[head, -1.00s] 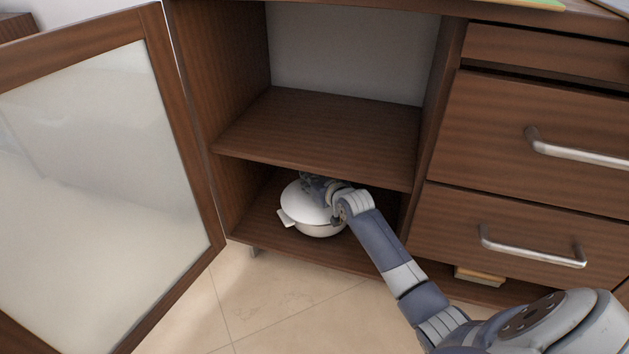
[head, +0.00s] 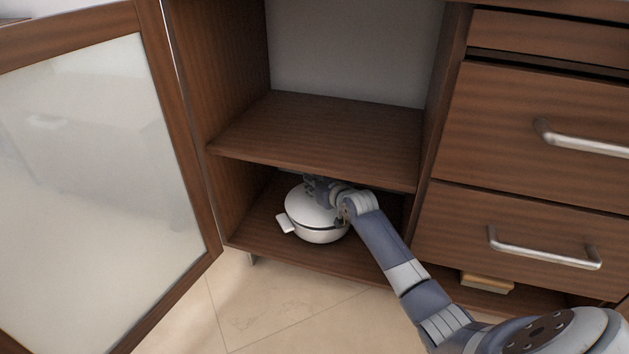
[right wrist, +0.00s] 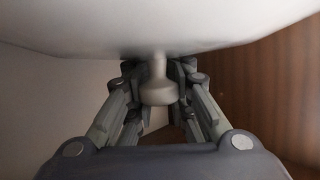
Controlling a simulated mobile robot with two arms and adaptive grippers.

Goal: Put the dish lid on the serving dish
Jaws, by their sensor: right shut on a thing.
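The white serving dish (head: 318,236) stands on the cabinet's bottom shelf, with a handle on its left side. The white dish lid (head: 306,208) is over the dish, its rim lined up closely with the dish's rim; a thin dark line shows between them. I cannot tell whether they touch all round. My right gripper (head: 318,186) is at the top of the lid, partly hidden by my arm. In the right wrist view, the gripper (right wrist: 158,80) is shut on the lid's knob (right wrist: 158,93), and the lid's white underside or top surface (right wrist: 158,30) fills the upper part. My left gripper is out of view.
The middle shelf (head: 320,130) is empty and hangs close above my right gripper. An open glass-panelled door (head: 80,180) stands at the left. Closed drawers with metal handles (head: 545,248) are at the right. The cabinet's right divider is close to my arm.

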